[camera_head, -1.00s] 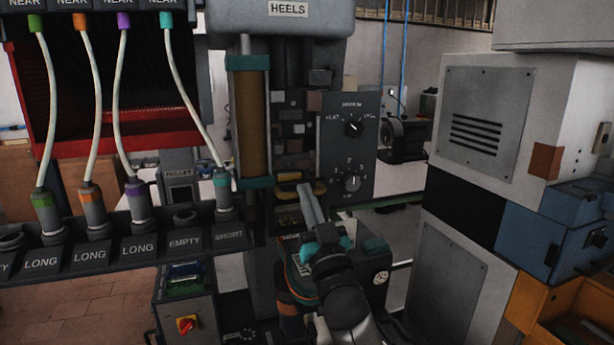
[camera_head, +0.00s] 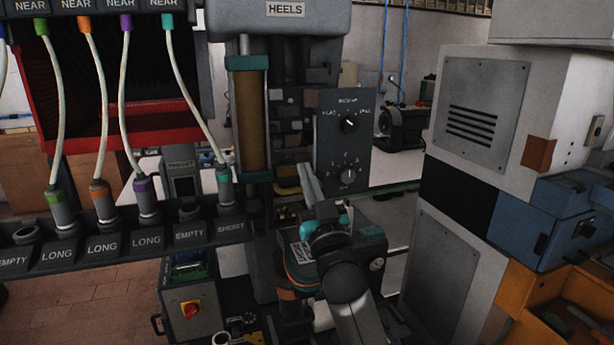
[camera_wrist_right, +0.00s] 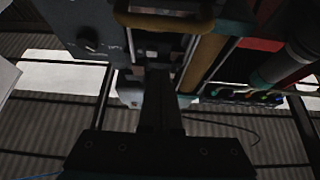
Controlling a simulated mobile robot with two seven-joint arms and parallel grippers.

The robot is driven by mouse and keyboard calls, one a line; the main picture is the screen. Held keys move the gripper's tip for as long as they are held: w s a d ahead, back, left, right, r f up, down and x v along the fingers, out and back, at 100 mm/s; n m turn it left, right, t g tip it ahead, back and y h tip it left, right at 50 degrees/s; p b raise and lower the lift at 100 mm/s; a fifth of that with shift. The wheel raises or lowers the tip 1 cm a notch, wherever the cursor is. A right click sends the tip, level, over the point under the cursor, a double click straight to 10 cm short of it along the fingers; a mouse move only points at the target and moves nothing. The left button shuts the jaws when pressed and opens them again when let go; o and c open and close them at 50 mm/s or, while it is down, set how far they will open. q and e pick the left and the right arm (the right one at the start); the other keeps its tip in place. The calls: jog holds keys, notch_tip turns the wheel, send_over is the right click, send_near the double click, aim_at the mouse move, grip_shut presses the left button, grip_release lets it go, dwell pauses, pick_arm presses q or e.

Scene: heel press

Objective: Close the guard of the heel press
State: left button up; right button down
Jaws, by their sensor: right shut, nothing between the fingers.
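The heel press (camera_head: 286,30) stands in the middle of the head view under a "HEELS" label. Its guard appears to be the amber panel with teal end caps (camera_head: 250,120), upright at the left side of the press opening. My right gripper (camera_head: 306,172) is shut and empty, pointing up in front of the opening, right of the amber panel and apart from it. In the right wrist view the shut fingers (camera_wrist_right: 158,85) point toward the opening. A yellow-brown bar (camera_wrist_right: 165,22) crosses above them, and the amber panel (camera_wrist_right: 205,58) is to their right. My left gripper is not in view.
A dial panel (camera_head: 345,140) stands close right of my right gripper. A rack of corded plugs (camera_head: 120,238) with labelled sockets runs along the left. A grey cabinet (camera_head: 485,115), a blue box (camera_head: 560,225) and an orange bin (camera_head: 570,310) stand at the right.

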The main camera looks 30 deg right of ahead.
jog(key=f+b+v, duration=0.1)
jog(key=b+v, duration=0.1)
jog(key=v, duration=0.7)
notch_tip(320, 180, up, 6)
jog(key=w+g+y+p, duration=0.1)
jog(key=g+p, duration=0.3)
jog(key=p, duration=0.3)
jog(key=f+p+x, duration=0.2)
jog(key=x, duration=0.8)
jog(key=shift+s+a+f, duration=0.1)
jog(key=shift+s+f, duration=0.1)
jog(key=shift+f, duration=0.55)
jog(key=shift+s+a+f, duration=0.1)
jog(key=shift+s+f, duration=0.1)
jog(key=shift+f, duration=0.55)
